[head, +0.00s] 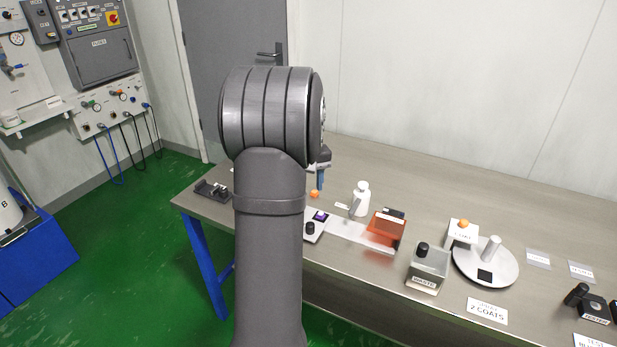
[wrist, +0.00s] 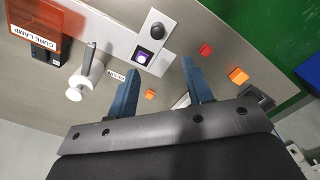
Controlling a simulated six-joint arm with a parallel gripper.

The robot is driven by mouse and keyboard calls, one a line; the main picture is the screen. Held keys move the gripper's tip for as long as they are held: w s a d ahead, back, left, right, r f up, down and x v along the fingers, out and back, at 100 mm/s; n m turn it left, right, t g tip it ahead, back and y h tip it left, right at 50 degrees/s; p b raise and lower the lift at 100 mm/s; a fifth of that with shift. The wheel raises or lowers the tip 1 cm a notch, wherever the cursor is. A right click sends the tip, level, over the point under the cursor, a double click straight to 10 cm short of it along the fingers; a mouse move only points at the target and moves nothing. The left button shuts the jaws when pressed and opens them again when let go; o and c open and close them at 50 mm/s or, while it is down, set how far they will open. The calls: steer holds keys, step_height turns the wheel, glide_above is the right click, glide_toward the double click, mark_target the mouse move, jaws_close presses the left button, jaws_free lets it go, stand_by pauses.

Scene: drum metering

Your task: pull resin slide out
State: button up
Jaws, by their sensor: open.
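No part is clearly marked as the resin slide. A white bottle-like dispenser (head: 361,198) stands on the bench; it also shows in the wrist view (wrist: 75,92). A small lettered white tag (wrist: 117,77) lies beside it, its text hard to read. A small orange knob (head: 315,194) is below my gripper (head: 320,178). In the wrist view, that orange knob (wrist: 150,94) appears between the two blue fingers of my gripper (wrist: 161,66), nearer the left one. The fingers are apart and empty. The knob's mounting is partly hidden.
A white unit with a purple window (head: 320,216) and black knob is close by. The orange cure lamp (head: 386,229) stands right of it. A waste box (head: 428,268) and round turntable (head: 487,262) are farther right.

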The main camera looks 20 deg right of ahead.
step_height(320, 180, up, 2)
steer(key=shift+r, duration=0.15)
stand_by(0.5)
step_height(320, 180, down, 18)
steer(key=shift+r, duration=0.25)
steer(key=shift+d, duration=0.1)
stand_by(0.3)
